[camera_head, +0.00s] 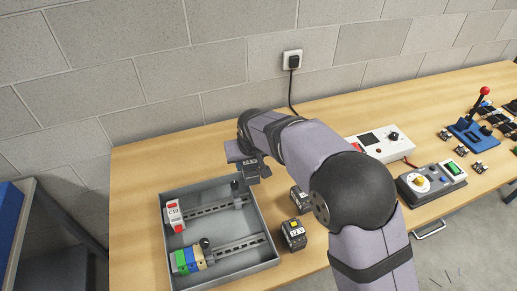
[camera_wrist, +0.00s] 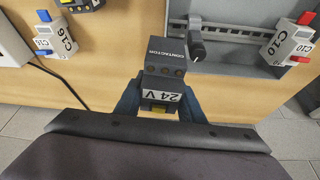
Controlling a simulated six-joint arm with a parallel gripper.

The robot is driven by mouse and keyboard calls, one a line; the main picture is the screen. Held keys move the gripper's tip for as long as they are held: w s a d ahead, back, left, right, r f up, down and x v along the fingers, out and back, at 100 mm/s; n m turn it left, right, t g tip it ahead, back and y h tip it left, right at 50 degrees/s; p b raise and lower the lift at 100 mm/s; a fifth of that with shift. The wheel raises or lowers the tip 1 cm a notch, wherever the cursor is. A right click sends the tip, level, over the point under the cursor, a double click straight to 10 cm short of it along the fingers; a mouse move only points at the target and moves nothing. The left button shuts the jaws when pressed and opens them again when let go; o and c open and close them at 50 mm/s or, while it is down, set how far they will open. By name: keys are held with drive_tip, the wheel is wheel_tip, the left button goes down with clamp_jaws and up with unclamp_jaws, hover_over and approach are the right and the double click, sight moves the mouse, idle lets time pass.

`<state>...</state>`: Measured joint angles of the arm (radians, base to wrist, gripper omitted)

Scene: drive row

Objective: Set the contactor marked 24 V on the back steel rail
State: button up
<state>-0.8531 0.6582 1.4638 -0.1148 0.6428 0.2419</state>
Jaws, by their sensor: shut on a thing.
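The contactor marked 24 V (camera_wrist: 163,72) is a dark block with a white label, held between the fingers of my gripper (camera_wrist: 158,104) in the wrist view. In the head view my gripper (camera_head: 247,168) is over the back right part of the grey tray (camera_head: 268,230); I cannot make out the contactor clearly there. The back steel rail (camera_head: 205,209) lies in the tray. It carries a C10 breaker (camera_head: 174,216) at its left end and a dark end stop (camera_head: 236,190) at its right end, with bare rail between. The contactor appears apart from the rail.
The front rail (camera_head: 240,246) carries coloured terminal blocks (camera_head: 187,261). Two dark devices (camera_head: 293,235) (camera_head: 300,199) stand right of the tray. A C16 breaker (camera_wrist: 55,40) stands on the table in the wrist view. Control boxes (camera_head: 380,143) stand farther right. The block wall is behind.

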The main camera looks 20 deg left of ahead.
drive_tip(key=shift+s+a+r+p, duration=0.2)
drive_tip(key=shift+s+r+p, duration=0.4)
drive_tip(key=shift+s, duration=0.45)
drive_tip(key=s+a+f+n+b, duration=0.1)
drive_tip(key=s+a+f+b, duration=0.2)
drive_tip(key=s+a, duration=0.7)
drive_tip(key=shift+s+a+f, duration=0.2)
drive_tip(key=shift+a+f, duration=0.05)
drive_tip(key=shift+f, duration=0.55)
drive_tip(key=shift+f+b, duration=2.2)
drive_tip(key=shift+f, duration=0.75)
drive_tip(key=shift+f+b, duration=0.35)
drive_tip(key=shift+f, duration=0.2)
drive_tip(key=o, duration=1.4)
drive_tip(key=shift+d, duration=0.1)
